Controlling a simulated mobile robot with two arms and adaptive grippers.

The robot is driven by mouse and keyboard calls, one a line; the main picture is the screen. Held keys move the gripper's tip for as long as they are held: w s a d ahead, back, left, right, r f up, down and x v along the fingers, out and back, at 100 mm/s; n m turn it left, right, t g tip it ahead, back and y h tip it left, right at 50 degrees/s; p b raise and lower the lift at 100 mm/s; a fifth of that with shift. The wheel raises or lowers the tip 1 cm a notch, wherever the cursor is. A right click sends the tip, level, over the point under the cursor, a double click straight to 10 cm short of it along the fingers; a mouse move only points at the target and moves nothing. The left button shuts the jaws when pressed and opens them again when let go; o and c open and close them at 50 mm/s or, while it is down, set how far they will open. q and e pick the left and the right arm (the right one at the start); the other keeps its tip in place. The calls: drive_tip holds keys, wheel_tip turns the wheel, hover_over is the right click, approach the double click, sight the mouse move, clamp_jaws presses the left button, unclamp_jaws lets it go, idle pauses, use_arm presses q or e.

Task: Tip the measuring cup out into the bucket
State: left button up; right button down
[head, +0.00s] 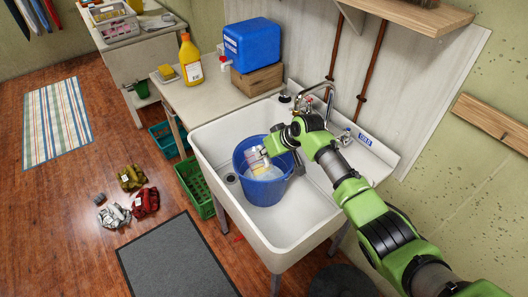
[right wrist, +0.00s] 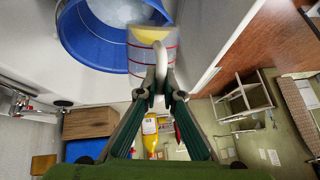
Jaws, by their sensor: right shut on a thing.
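The blue bucket (head: 262,194) stands in the white sink, with pale, cloudy contents inside. The measuring cup (head: 257,160) is clear with red and grey bands and is tilted at the bucket's mouth. My right gripper (head: 280,146) is shut on the cup's handle, over the bucket's far side. In the right wrist view, the fingers (right wrist: 160,92) close on the pale handle of the cup (right wrist: 141,68). Yellow shows at one end of the cup, beside the bucket (right wrist: 80,40); how much is left in the cup cannot be told. My left gripper is not in view.
The sink (head: 213,136) has a faucet (head: 325,92) at its back, close to my right arm. A table at left holds a yellow bottle (head: 190,60), a sponge (head: 167,72) and a blue container (head: 252,44) on a wooden box (head: 258,80). Green crate (head: 193,180) sits below.

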sight(267, 167)
drive_tip(key=shift+s+d+f+t, duration=0.1)
drive_tip(key=shift+s+f+t, duration=0.2)
drive_tip(key=shift+s+d+f+t+y, duration=0.15)
drive_tip(key=shift+s+f+t+y, duration=0.1)
drive_tip(key=shift+f+t+y, duration=0.25)
drive_tip(key=shift+s+d+t+y+b, duration=0.1)
drive_tip(key=shift+s+t+y+b, duration=0.2)
drive_tip(key=shift+b, duration=0.35)
drive_tip(key=shift+s+d+r+n+t+y+b, duration=0.1)
drive_tip(key=shift+d+r+n+t+y+b, duration=0.15)
drive_tip(key=shift+t+b, duration=0.25)
drive_tip(key=shift+a+f+b, duration=0.1)
drive_tip(key=shift+f+b, duration=0.15)
drive_tip(key=shift+b, duration=0.1)
drive_tip(key=f+t+b, duration=0.1)
drive_tip(key=b, duration=0.3)
drive_tip(key=t+y+b, duration=0.1)
drive_tip(key=b, duration=0.3)
drive_tip(key=f+t+y+b, duration=0.1)
drive_tip(key=b, duration=0.4)
drive_tip(key=shift+s+f+n+y, duration=0.25)
drive_tip(key=shift+f+n, duration=0.1)
drive_tip(key=shift+r+t+b, duration=0.2)
drive_tip(key=shift+t+b, duration=0.1)
drive_tip(key=shift+b, duration=0.1)
